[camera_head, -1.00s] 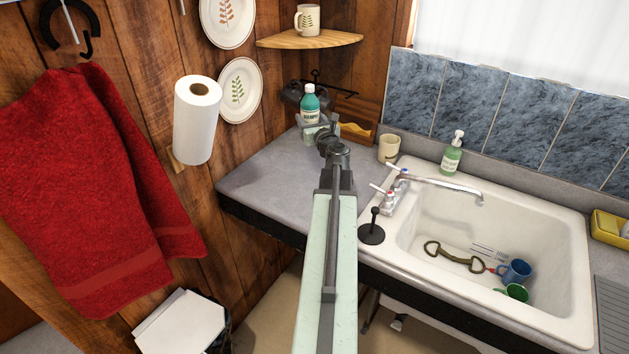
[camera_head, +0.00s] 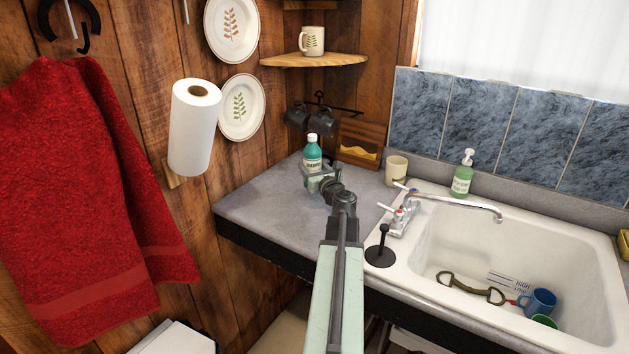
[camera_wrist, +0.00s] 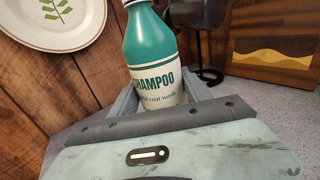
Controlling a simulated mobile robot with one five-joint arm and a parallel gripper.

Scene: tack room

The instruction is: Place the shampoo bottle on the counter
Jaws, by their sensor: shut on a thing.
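The shampoo bottle (camera_head: 313,153) is teal with a white cap and a pale label. It stands upright between the jaws of my gripper (camera_head: 318,180), which is shut on it. In the wrist view the bottle (camera_wrist: 151,55) shows its "SHAMPOO" label, with its lower part hidden by my gripper (camera_wrist: 165,100). The grey counter (camera_head: 262,205) lies under and around the bottle in the head view. The bottle is over the counter's back left part; whether its base touches the surface is hidden.
A beige cup (camera_head: 396,170) and a green soap bottle (camera_head: 462,175) stand by the white sink (camera_head: 425,235). A wooden box (camera_head: 358,143) and dark mugs (camera_head: 310,118) are behind. A paper towel roll (camera_head: 192,130) hangs left. The counter's front left is clear.

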